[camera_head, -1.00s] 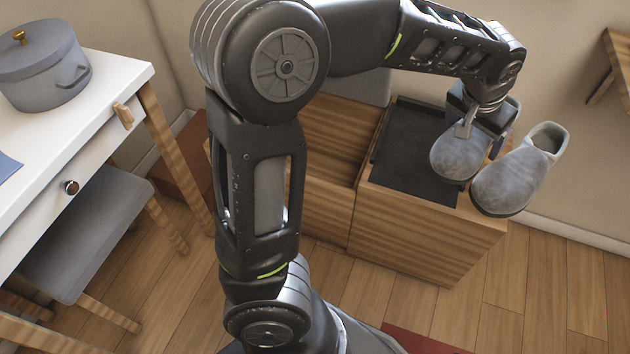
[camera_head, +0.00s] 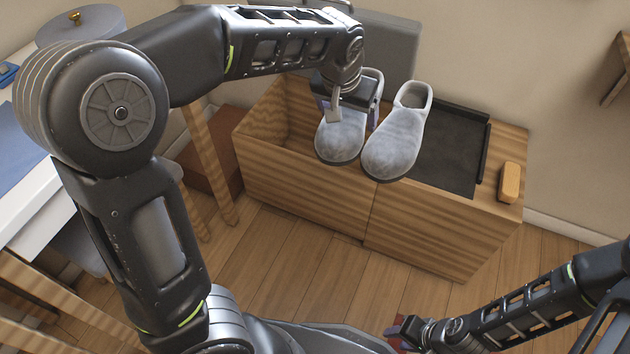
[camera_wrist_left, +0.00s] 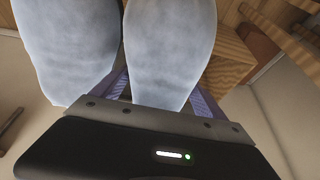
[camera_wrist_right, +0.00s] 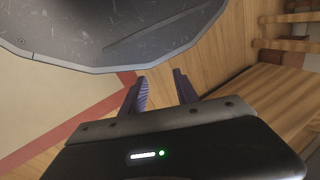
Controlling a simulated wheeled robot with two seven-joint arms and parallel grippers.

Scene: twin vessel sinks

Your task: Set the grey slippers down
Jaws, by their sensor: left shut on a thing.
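The pair of grey slippers (camera_head: 396,140) hangs side by side over the wooden bench in the head view, toes toward me. My left gripper (camera_head: 345,112) is shut on the left one of the pair, with a finger on each side of it. In the left wrist view both grey slippers (camera_wrist_left: 168,45) fill the upper part, and the purple fingers flank the nearer one. The slippers appear to be above the bench; the exact gap is unclear. My right gripper (camera_wrist_right: 162,92) is low near the floor, its fingers apart with nothing between them.
The wooden bench (camera_head: 300,185) has an open compartment at its left and a black tray (camera_head: 452,150) on its right top. A wooden brush or block (camera_head: 509,182) lies at the right end. A white table (camera_head: 30,205) stands at left. Wooden floor lies in front.

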